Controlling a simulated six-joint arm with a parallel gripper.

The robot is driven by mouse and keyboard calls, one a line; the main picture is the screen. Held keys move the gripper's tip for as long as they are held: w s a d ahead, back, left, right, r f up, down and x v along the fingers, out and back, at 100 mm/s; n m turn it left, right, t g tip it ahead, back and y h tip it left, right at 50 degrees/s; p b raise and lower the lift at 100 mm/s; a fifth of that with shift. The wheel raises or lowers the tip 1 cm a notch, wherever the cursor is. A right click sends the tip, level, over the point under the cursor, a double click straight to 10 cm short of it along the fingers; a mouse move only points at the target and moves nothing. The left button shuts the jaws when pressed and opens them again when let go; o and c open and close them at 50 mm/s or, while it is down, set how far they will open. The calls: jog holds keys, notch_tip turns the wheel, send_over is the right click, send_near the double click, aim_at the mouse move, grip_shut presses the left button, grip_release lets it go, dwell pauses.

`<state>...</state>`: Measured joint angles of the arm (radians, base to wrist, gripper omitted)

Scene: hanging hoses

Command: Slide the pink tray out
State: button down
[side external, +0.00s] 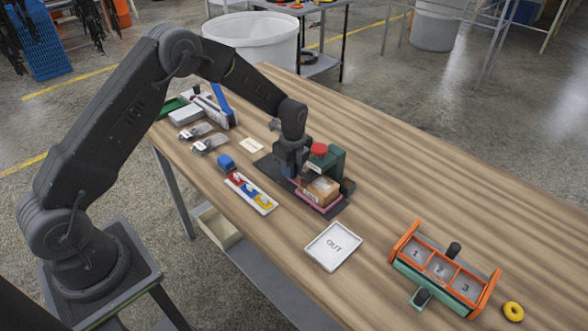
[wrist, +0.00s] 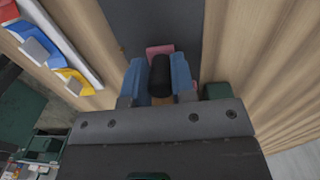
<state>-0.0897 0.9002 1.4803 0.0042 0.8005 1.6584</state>
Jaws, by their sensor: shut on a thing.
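The pink tray (side external: 322,204) sits on a dark base plate (side external: 268,166), under a green press-like stand (side external: 337,162) with a red knob on top. A brown box (side external: 322,190) rests in the tray. My gripper (side external: 292,174) is low at the tray's back-left end. In the wrist view, its two blue fingers (wrist: 158,68) are closed on a black handle (wrist: 160,76), with a bit of pink tray (wrist: 160,50) just beyond. The gripper body hides most of the tray there.
A white OUT plate (side external: 333,246) lies in front of the stand. An orange-and-green numbered fixture (side external: 440,268) and a yellow ring (side external: 513,311) are at right.

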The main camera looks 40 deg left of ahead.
aim_at(265, 159)
jog(key=a, duration=1.1)
jog(key=shift+a, duration=0.4)
jog(key=c, duration=1.3)
grip_release()
jog(key=shift+a, duration=0.1)
jog(key=o, duration=0.4)
jog(key=shift+c, duration=0.2)
notch_tip(265, 159, up, 14)
jog(key=shift+w, duration=0.25)
